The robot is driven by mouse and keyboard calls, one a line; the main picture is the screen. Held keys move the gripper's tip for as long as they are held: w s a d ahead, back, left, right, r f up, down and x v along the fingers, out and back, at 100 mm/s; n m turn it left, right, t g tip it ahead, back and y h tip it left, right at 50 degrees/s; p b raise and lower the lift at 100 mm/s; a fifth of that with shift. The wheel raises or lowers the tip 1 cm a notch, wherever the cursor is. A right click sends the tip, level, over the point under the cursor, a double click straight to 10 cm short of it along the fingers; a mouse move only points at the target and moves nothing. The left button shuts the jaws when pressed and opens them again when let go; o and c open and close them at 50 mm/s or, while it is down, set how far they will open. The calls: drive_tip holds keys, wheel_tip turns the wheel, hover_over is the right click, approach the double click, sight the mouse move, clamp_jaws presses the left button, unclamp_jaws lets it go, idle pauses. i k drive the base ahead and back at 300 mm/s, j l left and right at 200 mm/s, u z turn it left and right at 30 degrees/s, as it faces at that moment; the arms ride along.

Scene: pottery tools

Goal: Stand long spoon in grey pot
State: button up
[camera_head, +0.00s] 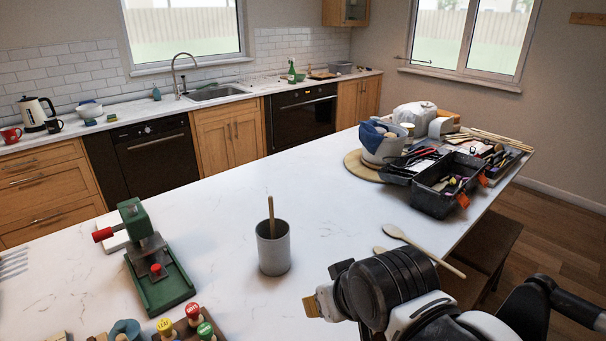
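A grey pot (273,251) stands upright on the white countertop, with a thin wooden handle (271,212) sticking up out of it. What is at that handle's lower end is hidden inside the pot. A long wooden spoon (425,249) lies at the counter's right edge, its bowl to the upper left and its handle toward the lower right. A second wooden piece (379,250) shows beside it, mostly hidden behind my arm. My gripper (314,304) is at the lower middle, right of and nearer than the pot. Its fingers are mostly hidden, so its opening does not show.
A green press-like tool (168,284) stands left of the pot, with colourful knobbed tools (192,311) in front. A black toolbox (440,193), a bowl with a blue cloth (384,149) and other tools crowd the far right. The counter behind the pot is clear.

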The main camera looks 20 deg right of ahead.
sight(391, 230)
drive_tip(key=z, duration=1.2)
drive_tip(key=u, duration=1.25)
drive_tip(key=z, duration=1.25)
drive_tip(key=i+j+z, duration=0.1)
drive_tip(key=z, duration=0.15)
drive_tip(key=i+j+z, duration=0.3)
drive_tip(key=i+l, duration=0.05)
drive_tip(key=l, duration=0.05)
